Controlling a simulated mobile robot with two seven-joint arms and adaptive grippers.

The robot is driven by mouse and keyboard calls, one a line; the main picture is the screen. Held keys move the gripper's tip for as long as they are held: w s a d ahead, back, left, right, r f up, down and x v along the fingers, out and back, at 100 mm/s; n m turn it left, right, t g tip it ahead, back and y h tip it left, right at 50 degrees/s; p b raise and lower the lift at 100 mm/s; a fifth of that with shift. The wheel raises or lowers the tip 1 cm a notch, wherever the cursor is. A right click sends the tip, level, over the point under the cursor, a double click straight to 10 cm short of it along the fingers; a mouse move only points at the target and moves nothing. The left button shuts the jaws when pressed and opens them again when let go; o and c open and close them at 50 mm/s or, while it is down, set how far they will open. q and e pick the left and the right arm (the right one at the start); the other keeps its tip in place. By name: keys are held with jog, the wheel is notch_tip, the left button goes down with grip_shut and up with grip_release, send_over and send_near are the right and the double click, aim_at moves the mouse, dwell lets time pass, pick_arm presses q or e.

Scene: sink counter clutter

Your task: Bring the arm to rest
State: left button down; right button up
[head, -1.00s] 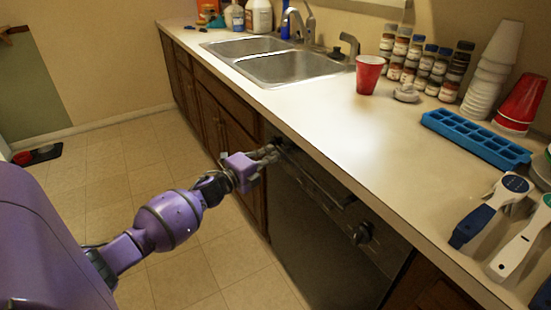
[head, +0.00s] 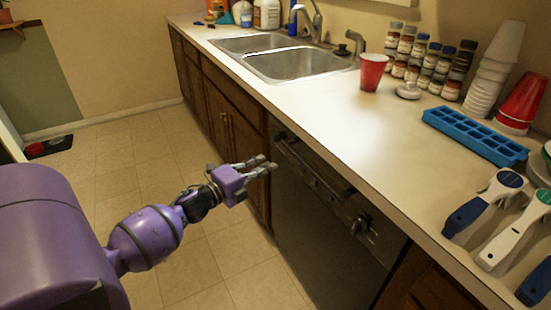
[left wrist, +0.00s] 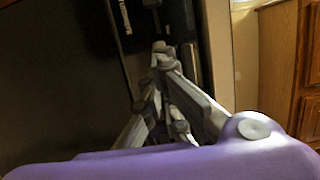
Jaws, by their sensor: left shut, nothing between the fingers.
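My left gripper (head: 268,166) is in front of the dark dishwasher (head: 318,225), below the counter edge, with its arm coming in from the left over the floor. Its fingers are shut with nothing between them. In the left wrist view the gripper's fingertips (left wrist: 162,52) meet in front of the dishwasher's upper part. In the head view a small gap seems to lie between the fingers and the dishwasher front, but I cannot tell its size. My right gripper is not in view.
The counter (head: 350,135) runs along the right with a double sink (head: 290,64), a red cup (head: 372,72), several spice jars (head: 430,62), a blue ice tray (head: 475,136) and brushes or scoops (head: 485,205). Wooden cabinets (head: 232,135) stand left of the dishwasher. The tiled floor (head: 130,170) is free.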

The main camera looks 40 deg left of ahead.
pick_arm(q)
jog(key=shift+s+a, duration=0.1)
jog(key=shift+s, duration=0.85)
